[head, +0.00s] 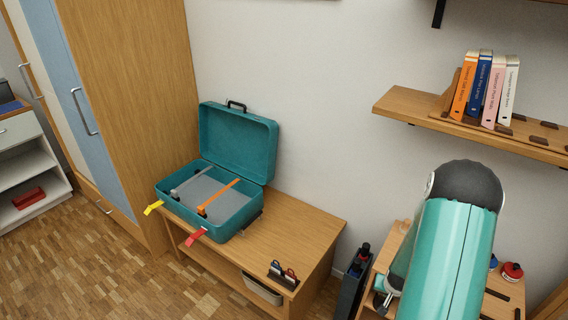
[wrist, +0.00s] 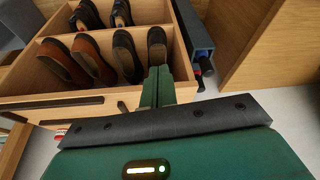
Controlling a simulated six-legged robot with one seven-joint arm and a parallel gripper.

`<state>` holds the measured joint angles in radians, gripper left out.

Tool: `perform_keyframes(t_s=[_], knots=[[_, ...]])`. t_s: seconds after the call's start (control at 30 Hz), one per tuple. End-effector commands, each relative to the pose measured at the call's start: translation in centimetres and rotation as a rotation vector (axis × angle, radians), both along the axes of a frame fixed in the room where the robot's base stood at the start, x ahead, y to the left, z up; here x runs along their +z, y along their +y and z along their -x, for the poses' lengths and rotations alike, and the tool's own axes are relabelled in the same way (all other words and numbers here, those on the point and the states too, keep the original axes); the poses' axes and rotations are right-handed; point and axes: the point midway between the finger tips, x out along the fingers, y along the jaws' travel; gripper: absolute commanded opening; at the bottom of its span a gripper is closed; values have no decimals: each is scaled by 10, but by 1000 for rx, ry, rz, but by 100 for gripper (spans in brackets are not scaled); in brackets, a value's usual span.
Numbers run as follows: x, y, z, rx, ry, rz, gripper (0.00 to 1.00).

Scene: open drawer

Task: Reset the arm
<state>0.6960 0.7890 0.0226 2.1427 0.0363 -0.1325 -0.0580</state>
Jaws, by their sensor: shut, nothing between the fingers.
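My gripper (wrist: 157,76) shows in the wrist view as two green fingers pressed together, shut and empty. Its tips appear in front of a light wooden drawer (wrist: 184,92) that is open and holds several shoes. The fingers overlap the drawer's near edge in the picture; I cannot tell whether they touch it. My teal arm with a dark rounded joint fills the lower right of the head view. My gripper is not seen in the head view.
An open teal suitcase (head: 233,229) lies on a wooden bench (head: 310,222). A dark narrow holder (head: 347,296) stands on the floor beside my arm; the wrist view shows one next to the drawer. A wall shelf (head: 402,106) with several books is above. Parquet floor at lower left is clear.

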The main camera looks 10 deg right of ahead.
Motion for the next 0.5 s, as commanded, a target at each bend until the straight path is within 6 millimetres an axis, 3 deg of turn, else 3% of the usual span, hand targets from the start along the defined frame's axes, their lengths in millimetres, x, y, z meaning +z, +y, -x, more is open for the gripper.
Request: perform_keyframes(t_s=[0.03,0.2,0.5], knots=[[25,7,-12,28,-11,9,0],[97,38,-36,109,-25,19,0],[214,109,-50,252,-52,34,0]])
